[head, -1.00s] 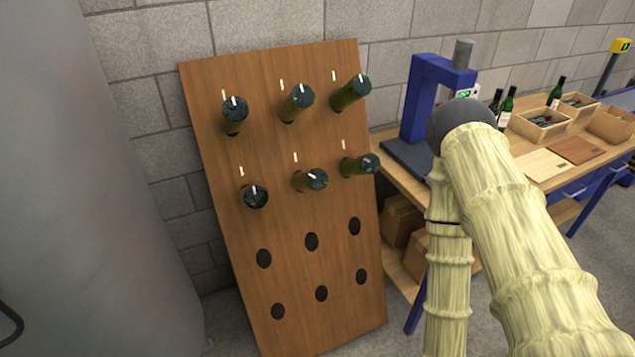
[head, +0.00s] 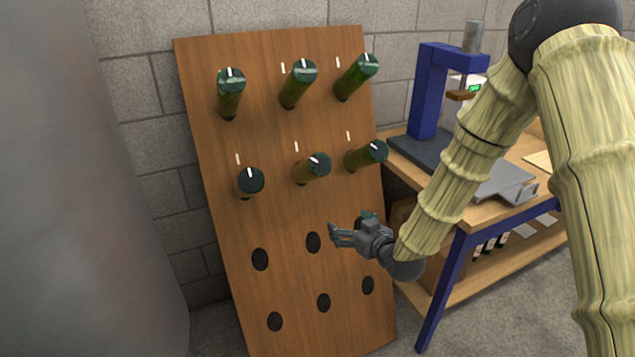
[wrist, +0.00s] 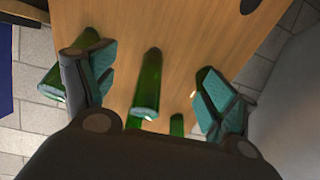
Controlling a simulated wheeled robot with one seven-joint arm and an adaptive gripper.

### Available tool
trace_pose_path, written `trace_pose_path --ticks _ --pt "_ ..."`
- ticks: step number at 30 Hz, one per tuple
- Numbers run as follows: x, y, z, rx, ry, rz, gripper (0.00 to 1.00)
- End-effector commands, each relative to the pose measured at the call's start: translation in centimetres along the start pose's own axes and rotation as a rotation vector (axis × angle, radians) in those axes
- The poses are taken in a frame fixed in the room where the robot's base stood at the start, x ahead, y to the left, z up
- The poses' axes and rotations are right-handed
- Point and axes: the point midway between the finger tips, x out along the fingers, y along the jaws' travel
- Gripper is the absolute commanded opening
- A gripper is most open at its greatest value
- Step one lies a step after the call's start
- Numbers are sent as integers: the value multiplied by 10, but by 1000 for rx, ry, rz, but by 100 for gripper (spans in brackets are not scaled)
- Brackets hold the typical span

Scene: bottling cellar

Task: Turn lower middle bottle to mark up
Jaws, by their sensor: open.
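The lower middle bottle (head: 312,169) sticks out of the wooden rack, green with a dark base end. A pale mark on its end looks tilted to the left, away from straight up. A white tick (head: 297,146) is on the board above it. My gripper (head: 333,236) is open and empty, below and slightly right of this bottle, in front of the board and apart from it. In the wrist view, a green bottle (wrist: 146,95), apparently the same one, lies between the spread fingers but beyond them.
The rack board (head: 215,215) holds a lower left bottle (head: 250,182) and lower right bottle (head: 366,155) close by, with three bottles above. Lower holes are empty. A bench (head: 470,226) with a blue press (head: 428,92) stands right; a grey tank (head: 85,200) stands left.

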Motion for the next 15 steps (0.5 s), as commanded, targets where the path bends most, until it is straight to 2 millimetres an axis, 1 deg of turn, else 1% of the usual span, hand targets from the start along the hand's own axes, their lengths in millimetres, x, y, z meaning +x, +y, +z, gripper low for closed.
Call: trace_pose_path --ticks 1,3,6,9,10,12,15 --pt "13 2 -19 -31 70 -9 85" --pt "21 2 -52 -69 153 -23 85" --pt "27 2 -88 -113 241 -36 85" --pt "29 1 -110 -137 294 -44 85" --pt "30 1 -115 -142 303 -46 85" --pt "31 0 -121 -147 314 -48 85" --pt "36 0 -124 -149 317 -49 85"
